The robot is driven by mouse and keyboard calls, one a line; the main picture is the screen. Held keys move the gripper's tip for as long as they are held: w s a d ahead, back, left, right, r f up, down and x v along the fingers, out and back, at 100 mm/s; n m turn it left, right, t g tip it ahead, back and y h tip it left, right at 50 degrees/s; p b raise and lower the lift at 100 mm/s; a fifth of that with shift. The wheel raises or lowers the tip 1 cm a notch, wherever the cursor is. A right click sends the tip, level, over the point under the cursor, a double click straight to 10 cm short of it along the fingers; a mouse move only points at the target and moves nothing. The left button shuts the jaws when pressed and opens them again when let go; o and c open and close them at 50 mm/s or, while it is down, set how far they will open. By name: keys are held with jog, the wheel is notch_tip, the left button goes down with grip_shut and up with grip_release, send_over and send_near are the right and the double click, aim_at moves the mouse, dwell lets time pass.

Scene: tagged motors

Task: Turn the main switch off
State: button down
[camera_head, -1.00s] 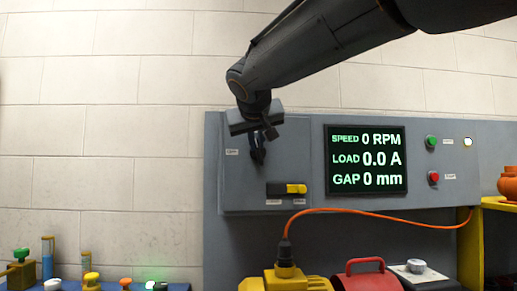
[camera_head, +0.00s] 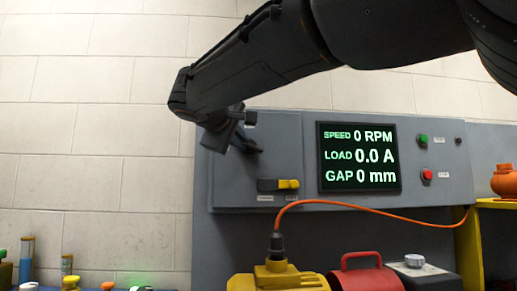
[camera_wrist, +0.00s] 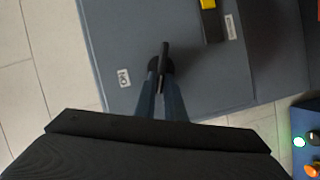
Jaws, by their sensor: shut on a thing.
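The main switch is a dark handle (camera_head: 247,146) on the upper left of the grey panel, largely hidden behind my gripper in the head view. In the wrist view the black handle (camera_wrist: 164,58) stands between my fingertips, beside a small label that seems to read ON, seen turned over. My gripper (camera_wrist: 160,88) is shut on this handle. In the head view my gripper (camera_head: 236,140) comes in tilted from the upper left.
A yellow and black slider (camera_head: 279,185) sits below the switch. The display (camera_head: 359,157) reads 0 RPM, 0.0 A, 0 mm. Green (camera_head: 423,140) and red (camera_head: 427,175) buttons and a dark lamp (camera_head: 458,140) are at right. An orange cable (camera_head: 345,205) hangs below.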

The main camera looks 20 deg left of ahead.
jog(key=shift+a+f+n+t+b, duration=0.1)
jog(key=shift+f+n+t+b, duration=0.25)
jog(key=shift+n+b, duration=0.5)
jog(key=shift+f+n+t+b, duration=0.2)
jog(key=shift+n+t+b, duration=0.35)
jog(key=shift+n, duration=0.4)
jog(key=c, duration=1.8)
grip_release()
jog(key=shift+c, duration=0.2)
jog(key=s+b, duration=0.1)
jog(key=s, duration=0.7)
